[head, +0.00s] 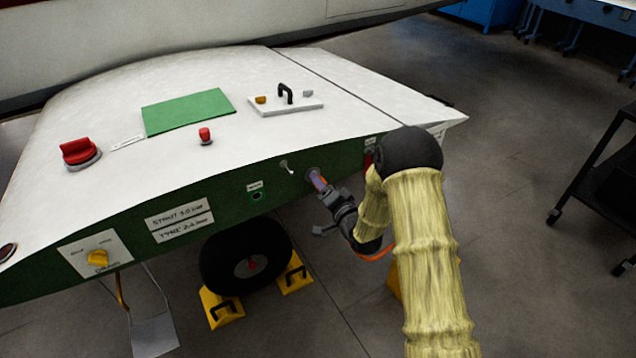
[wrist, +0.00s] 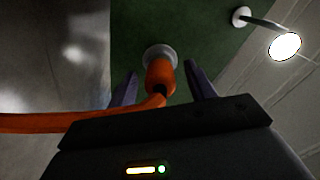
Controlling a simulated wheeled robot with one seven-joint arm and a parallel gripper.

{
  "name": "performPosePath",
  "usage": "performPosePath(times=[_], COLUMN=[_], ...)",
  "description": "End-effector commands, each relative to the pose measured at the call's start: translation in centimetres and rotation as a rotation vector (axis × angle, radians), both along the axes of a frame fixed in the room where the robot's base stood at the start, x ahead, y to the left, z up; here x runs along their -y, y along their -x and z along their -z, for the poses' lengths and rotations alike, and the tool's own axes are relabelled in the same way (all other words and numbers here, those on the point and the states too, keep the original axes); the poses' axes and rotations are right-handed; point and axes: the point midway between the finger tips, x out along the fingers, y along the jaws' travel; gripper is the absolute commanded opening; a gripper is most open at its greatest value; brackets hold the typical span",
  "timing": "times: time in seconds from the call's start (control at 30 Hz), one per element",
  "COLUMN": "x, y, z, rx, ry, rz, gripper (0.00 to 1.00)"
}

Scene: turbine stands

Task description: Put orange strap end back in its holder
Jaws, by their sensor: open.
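The orange strap end (wrist: 160,77) is a short orange cylinder in the wrist view, and its far end meets a round grey holder (wrist: 158,51) on the green panel. I cannot tell how deep it sits. The holder also shows in the head view (head: 311,171). My gripper (head: 318,180) is at the panel, its fingers open on either side of the strap end, with a visible gap at both sides in the wrist view (wrist: 161,73). The orange strap (wrist: 60,123) runs off to the left there, and part shows below my arm in the head view (head: 376,254).
A toggle switch (head: 287,166) with a bright tip sticks out beside the holder. A red part (head: 368,159) is right of it, partly behind my arm. A wheel (head: 232,258) with yellow chocks (head: 222,307) stands below. A black cart (head: 612,180) is at right.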

Motion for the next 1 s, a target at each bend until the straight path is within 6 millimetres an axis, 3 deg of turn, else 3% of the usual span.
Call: performPosePath(times=[0.9,0.93,1.0], x=[0.06,0.06,0.06], y=[0.04,0.04,0.04], z=[-0.01,-0.01,-0.01], rx=[-0.001,-0.001,-0.001], ry=[0.000,0.000,0.000], rz=[0.000,0.000,0.000], gripper=[0.55,0.53,0.39])
